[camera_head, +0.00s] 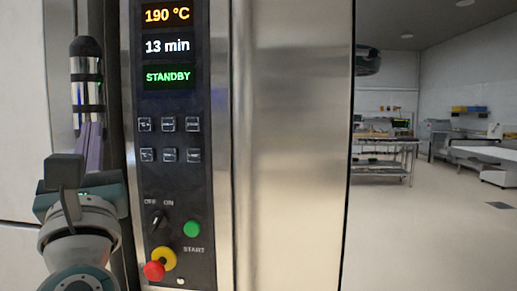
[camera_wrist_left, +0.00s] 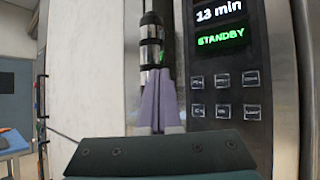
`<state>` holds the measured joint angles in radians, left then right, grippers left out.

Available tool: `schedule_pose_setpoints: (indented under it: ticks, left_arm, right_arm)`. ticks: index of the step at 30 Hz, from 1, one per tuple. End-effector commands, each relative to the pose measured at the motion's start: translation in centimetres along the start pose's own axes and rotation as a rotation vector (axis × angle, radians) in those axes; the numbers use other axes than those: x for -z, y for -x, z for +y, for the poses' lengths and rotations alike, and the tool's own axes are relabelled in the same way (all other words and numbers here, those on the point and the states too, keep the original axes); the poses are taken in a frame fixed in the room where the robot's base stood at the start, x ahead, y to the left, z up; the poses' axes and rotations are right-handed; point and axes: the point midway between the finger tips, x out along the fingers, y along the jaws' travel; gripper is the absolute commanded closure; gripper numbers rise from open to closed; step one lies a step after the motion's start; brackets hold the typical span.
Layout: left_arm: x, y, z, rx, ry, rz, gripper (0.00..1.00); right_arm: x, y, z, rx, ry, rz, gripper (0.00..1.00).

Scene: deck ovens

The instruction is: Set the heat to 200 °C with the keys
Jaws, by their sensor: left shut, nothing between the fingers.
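The dark control panel (camera_head: 175,105) stands upright in the head view. Its display reads 190 °C (camera_head: 167,15) in orange, 13 min (camera_head: 167,46) in white and STANDBY (camera_head: 167,77) in green. Below are two rows of three small square keys (camera_head: 168,155); their labels are too small to read. The keys (camera_wrist_left: 223,110) also show at the right of the left wrist view. My left gripper (camera_head: 90,127) is left of the panel, its purple fingers pointing up. In the wrist view its fingers (camera_wrist_left: 160,75) are together and empty, apart from the keys. My right gripper is out of view.
An OFF/ON switch (camera_head: 157,221), a green START button (camera_head: 192,229) and a red stop knob (camera_head: 154,271) sit below the keys. A black and chrome upright bar (camera_head: 86,85) is just beyond my left fingers. Open floor (camera_head: 430,235) lies to the right.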

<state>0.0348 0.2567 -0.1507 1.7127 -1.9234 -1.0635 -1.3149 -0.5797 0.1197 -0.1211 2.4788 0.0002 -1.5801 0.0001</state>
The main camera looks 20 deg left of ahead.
Motion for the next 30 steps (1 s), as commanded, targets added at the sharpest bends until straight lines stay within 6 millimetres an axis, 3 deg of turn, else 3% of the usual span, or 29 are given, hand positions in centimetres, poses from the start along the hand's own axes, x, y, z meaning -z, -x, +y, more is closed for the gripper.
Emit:
schedule_pose_setpoints:
  ticks: [17,30]
  left_arm:
    - [0.3,-0.2,-0.6,0.013,-0.037,-0.025,1.00]
    - [3.4,-4.1,-3.4,0.010,-0.035,-0.024,1.00]
  right_arm:
    - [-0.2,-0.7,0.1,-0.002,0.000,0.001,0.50]
    - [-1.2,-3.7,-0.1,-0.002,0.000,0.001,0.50]
